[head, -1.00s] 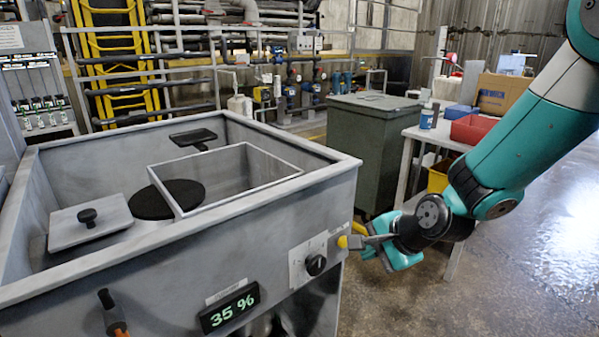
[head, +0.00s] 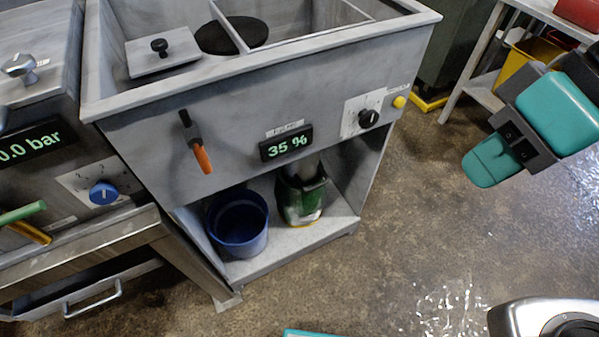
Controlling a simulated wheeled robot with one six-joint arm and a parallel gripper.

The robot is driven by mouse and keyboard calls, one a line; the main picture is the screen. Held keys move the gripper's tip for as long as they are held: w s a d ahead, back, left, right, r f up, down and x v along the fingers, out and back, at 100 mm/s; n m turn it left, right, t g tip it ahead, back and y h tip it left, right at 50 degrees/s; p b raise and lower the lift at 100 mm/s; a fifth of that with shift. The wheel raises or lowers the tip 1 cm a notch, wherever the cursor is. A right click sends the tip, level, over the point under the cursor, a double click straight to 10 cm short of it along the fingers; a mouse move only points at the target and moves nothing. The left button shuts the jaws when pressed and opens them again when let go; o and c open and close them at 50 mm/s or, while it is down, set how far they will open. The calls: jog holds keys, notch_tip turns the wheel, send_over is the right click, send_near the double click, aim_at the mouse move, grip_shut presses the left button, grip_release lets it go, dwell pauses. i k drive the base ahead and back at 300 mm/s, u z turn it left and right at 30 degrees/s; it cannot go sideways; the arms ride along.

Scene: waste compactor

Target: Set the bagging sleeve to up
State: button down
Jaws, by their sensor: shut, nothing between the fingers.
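The grey compactor cabinet (head: 330,100) fills the upper middle of the head view. A lever with an orange grip (head: 202,158) hangs from its front, the grip pointing down. No legible label tells whether this lever is the sleeve's control. A display (head: 286,144) reads 35 %. To its right are a black rotary knob (head: 368,118) and a yellow button (head: 399,102). A green bag (head: 302,197) stands in the open bay below a pale vertical part. My gripper (head: 490,161) is at the right, shut and empty, clear of the cabinet. Its fingertips are not clearly separable.
A blue bucket (head: 238,222) stands beside the bag. At left is another unit with a bar display (head: 38,144), a blue knob (head: 103,192) and an open drawer (head: 85,290). A table (head: 470,60) stands at upper right. The floor before the cabinet is clear.

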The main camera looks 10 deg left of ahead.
aim_at(301, 172)
jog(key=k, duration=1.25)
jog(key=z, duration=0.3)
jog(key=i, duration=0.9)
jog(key=u, duration=0.25)
